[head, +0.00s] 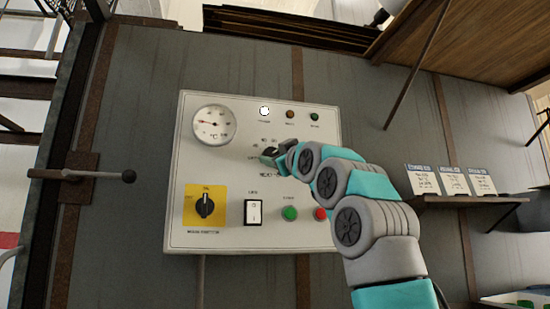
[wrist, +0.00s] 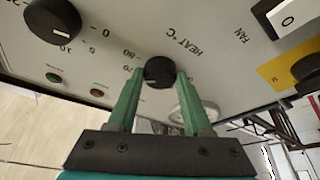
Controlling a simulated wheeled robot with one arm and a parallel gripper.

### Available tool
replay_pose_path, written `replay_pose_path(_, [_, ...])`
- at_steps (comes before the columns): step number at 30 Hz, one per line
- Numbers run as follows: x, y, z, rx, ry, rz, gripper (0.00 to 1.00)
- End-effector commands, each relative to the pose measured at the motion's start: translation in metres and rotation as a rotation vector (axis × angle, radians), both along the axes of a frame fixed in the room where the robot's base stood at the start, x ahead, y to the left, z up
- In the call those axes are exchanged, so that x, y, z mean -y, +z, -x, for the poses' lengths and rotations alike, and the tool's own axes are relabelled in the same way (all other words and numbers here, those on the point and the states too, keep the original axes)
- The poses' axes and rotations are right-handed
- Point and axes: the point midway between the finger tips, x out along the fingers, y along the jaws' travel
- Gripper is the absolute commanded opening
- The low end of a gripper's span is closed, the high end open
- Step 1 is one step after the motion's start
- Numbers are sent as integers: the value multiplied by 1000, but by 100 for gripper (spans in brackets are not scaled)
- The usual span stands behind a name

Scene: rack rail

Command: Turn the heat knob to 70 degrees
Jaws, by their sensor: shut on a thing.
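The heat knob (wrist: 160,72) is a round black knob on the pale panel, beside the printed words HEAT °C in the wrist view. Numbers including 80 and 70 are printed near it. My gripper (wrist: 160,76) has its two green fingers on either side of the knob, shut on it. A small light mark shows low on the knob's face, but I cannot read its exact setting. In the head view my gripper (head: 270,155) is at the middle of the control panel (head: 185,165) and hides the knob. A round dial gauge (head: 214,125) is at upper left.
A second black knob (wrist: 52,20) is close by in the wrist view. A lever handle (head: 128,176) sticks out at left.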

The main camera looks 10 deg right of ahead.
Motion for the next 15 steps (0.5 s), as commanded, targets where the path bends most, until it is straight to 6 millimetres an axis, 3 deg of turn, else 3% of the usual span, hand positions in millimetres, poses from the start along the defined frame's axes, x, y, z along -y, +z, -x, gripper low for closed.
replay_pose_path(8, [0,1,0,2,-1,-12,0])
replay_pose_path(9, [0,1,0,2,-1,-12,51])
replay_pose_path(15, [0,1,0,1,0,-12,74])
